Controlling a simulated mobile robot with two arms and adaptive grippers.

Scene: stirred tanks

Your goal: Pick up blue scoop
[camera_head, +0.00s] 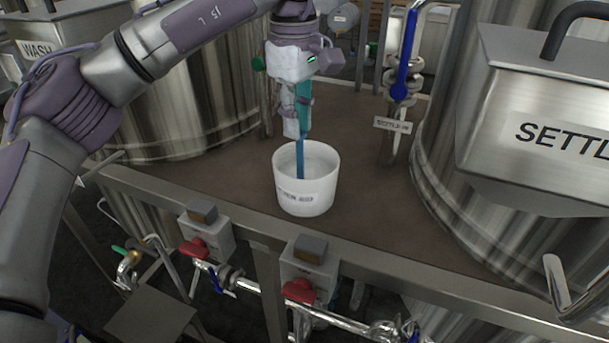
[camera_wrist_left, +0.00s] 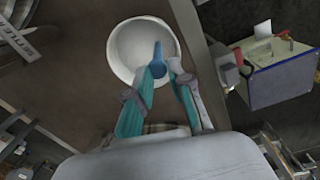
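The blue scoop (camera_head: 300,158) stands roughly upright in a white labelled bucket (camera_head: 306,197), its lower end hidden inside the bucket. In the left wrist view the blue scoop (camera_wrist_left: 158,61) shows against the inside of the white bucket (camera_wrist_left: 122,53). My left gripper (camera_head: 303,133) is directly above the bucket, pointing down. Its teal-padded fingers (camera_wrist_left: 165,70) converge with their tips on either side of the scoop's upper part, and it looks shut on the scoop. My right gripper is not in view.
The bucket stands on a brown platform (camera_head: 230,190) near its front metal rail (camera_head: 370,262). A large steel tank labelled SETTL (camera_head: 535,130) is on the right, another tank (camera_head: 190,100) at left. A blue-handled valve pipe (camera_head: 404,75) stands behind. Red-knobbed boxes (camera_head: 308,268) hang below the rail.

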